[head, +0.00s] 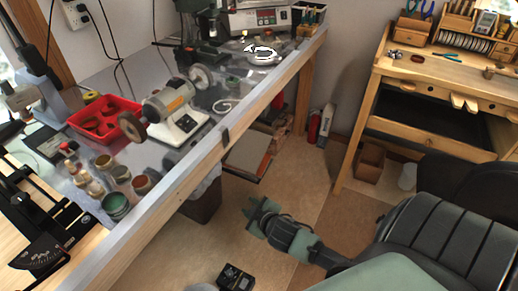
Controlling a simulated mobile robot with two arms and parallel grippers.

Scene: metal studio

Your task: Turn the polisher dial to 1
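The polisher (172,106) is a grey and white bench machine with an orange label. A buffing wheel sits at each end of it, and it stands on the metal-topped bench at the left. Its pale base (187,126) faces the bench's front edge; the dial and its setting are too small to read. My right gripper (249,214) is grey-green and black, in front of the bench over the floor. It is well apart from the polisher, and its fingers look spread and empty. My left gripper cannot be made out.
A red tray (104,119) and several small jars (115,205) stand left of the polisher. The bench's wooden front rail (175,192) lies between my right gripper and the polisher. A second wooden bench (440,70) stands at the back right.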

